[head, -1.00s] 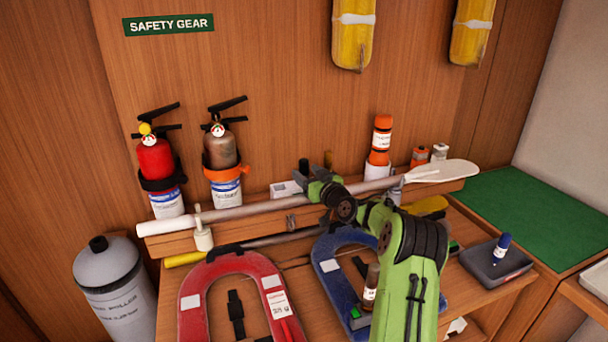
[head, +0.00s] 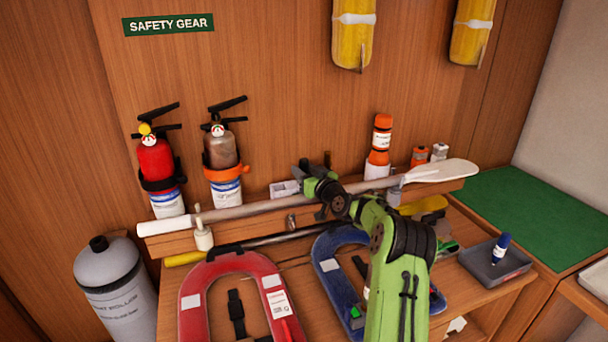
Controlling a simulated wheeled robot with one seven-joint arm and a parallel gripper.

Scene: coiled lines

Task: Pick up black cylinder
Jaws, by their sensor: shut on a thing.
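My gripper (head: 300,176) is above the shelf at the back, near the middle of the head view, with the green arm reaching up to it from the lower right. It is shut on a small dark piece that appears to be the black cylinder (head: 304,164). Only the top of that piece shows, and the jaws hide the rest. I cannot tell whether its base touches the shelf.
A white paddle (head: 433,172) lies along the shelf beside my gripper. A small white box (head: 284,189) and a thin brown upright piece (head: 328,159) are close by. An orange flare (head: 381,140) stands right. Red (head: 190,300) and blue (head: 326,262) horseshoe-shaped pieces lie in front.

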